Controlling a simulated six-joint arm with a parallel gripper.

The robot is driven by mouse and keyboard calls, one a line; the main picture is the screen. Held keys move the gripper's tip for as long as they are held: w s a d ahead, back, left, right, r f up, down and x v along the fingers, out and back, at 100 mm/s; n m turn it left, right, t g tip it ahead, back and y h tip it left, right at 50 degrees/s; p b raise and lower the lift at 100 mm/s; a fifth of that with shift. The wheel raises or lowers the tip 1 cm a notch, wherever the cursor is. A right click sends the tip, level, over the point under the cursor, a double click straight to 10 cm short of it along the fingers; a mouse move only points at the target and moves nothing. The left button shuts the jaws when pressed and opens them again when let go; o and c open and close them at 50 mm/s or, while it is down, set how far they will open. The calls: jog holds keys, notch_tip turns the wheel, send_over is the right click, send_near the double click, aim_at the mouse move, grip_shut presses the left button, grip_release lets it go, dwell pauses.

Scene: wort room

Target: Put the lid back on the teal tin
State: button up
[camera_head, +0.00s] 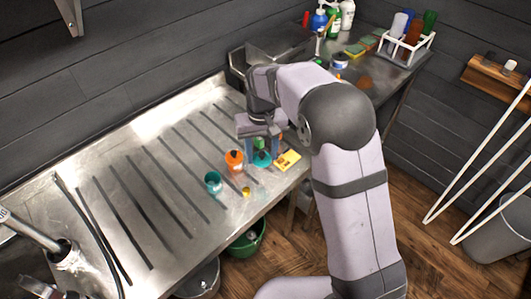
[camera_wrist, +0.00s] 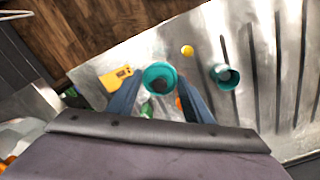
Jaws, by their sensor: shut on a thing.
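The teal tin (camera_head: 213,182) stands open and upright on the metal drainboard, left of my gripper; the wrist view shows its open top (camera_wrist: 225,76) on the right. The teal lid (camera_head: 262,160) is a round disc with a dark knob, seen between my fingers in the wrist view (camera_wrist: 160,70). My gripper (camera_head: 262,147) is shut on the lid, to the right of the tin and apart from it. I cannot tell whether the lid touches the drainboard.
An orange object (camera_head: 234,161) stands between the lid and the tin. A small yellow object (camera_head: 246,191) lies near the front edge, and a yellow block (camera_head: 287,160) lies right of the lid. Something green (camera_wrist: 146,109) shows by my fingers. The ribbed drainboard left of the tin is mostly clear.

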jog(key=s+a+r+n+p, duration=0.1)
jog(key=s+a+n+p, duration=0.2)
jog(key=a, duration=1.2)
jog(key=n+p, duration=0.2)
jog(key=p, duration=0.2)
jog(key=shift+r+n, duration=0.3)
jog(key=shift+r, duration=0.05)
jog(key=shift+f, duration=0.15)
jog(key=shift+s+f+b, duration=0.1)
jog(key=shift+f+b, duration=1.65)
jog(key=shift+f, duration=0.3)
jog(key=shift+f+b, duration=0.45)
jog(key=shift+f, duration=0.55)
jog(key=shift+f, duration=0.15)
